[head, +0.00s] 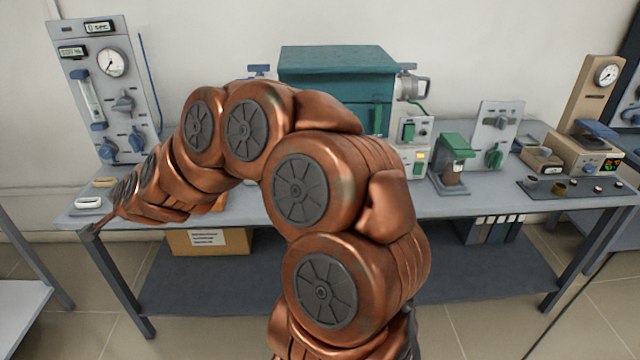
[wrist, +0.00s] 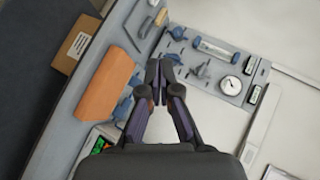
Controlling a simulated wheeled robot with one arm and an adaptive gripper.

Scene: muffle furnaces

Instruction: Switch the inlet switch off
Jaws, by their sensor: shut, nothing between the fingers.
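No part is readably labelled as the inlet switch, so I cannot tell which one it is. A grey panel (head: 88,40) stands at the back left of the bench with a round gauge (head: 112,62), a flow tube (head: 90,98), a grey knob (head: 123,101) and blue handles (head: 136,139) low down. The wrist view shows the same panel, with a blue handle (wrist: 178,33) beyond my fingertips. My gripper (wrist: 160,66) is shut and empty, and appears near the panel's lower handles; contact is unclear. In the head view my arm reaches left across the bench.
Two small pale items, one white (head: 88,203) and one tan (head: 104,182), lie at the bench's left end. An orange block (wrist: 107,85) lies on the bench. A teal-topped unit (head: 335,60) stands centrally. Other instruments stand right. A cardboard box (head: 205,241) is on the lower shelf.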

